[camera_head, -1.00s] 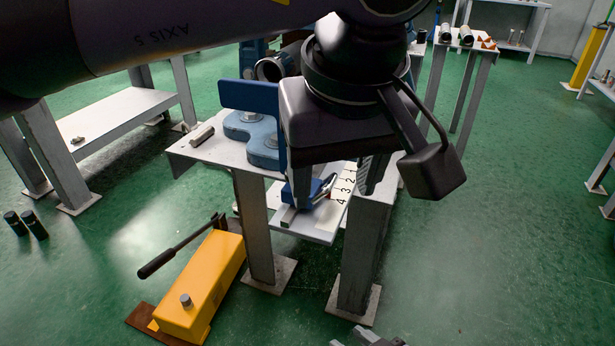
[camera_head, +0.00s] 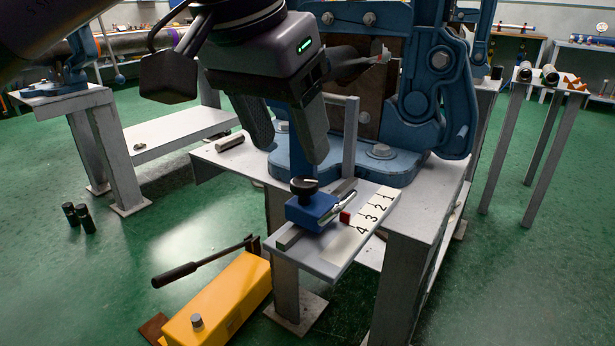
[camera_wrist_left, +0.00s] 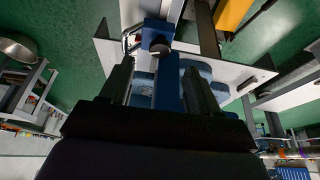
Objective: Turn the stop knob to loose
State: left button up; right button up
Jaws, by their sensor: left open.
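The stop is a blue block (camera_head: 312,212) on the numbered rail plate (camera_head: 345,243) at the front of the vise stand. Its round black stop knob (camera_head: 304,186) sits on top, with a silver lever to its right. My left gripper (camera_head: 291,150) is open and empty, its fingers pointing down above and slightly behind the knob in the head view. In the left wrist view, the knob (camera_wrist_left: 159,46) shows beyond and between the open fingers (camera_wrist_left: 160,78), apart from them. My right gripper is not in view.
The blue pipe vise (camera_head: 425,100) stands just behind the stop on the white table (camera_head: 225,160). A yellow pump (camera_head: 225,300) with a black-handled lever lies on the floor at front left. A short grey cylinder (camera_head: 230,142) lies on the table's left part.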

aim_at(303, 182)
pick_arm(q)
jog(key=b+x, duration=0.2)
jog(key=x, duration=0.3)
jog(key=shift+f, duration=0.2)
jog(key=shift+w+f, duration=0.15)
jog(key=shift+f, duration=0.2)
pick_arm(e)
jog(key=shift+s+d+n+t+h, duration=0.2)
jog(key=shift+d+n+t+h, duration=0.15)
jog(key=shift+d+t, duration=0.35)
pick_arm(q)
jog(key=c, duration=1)
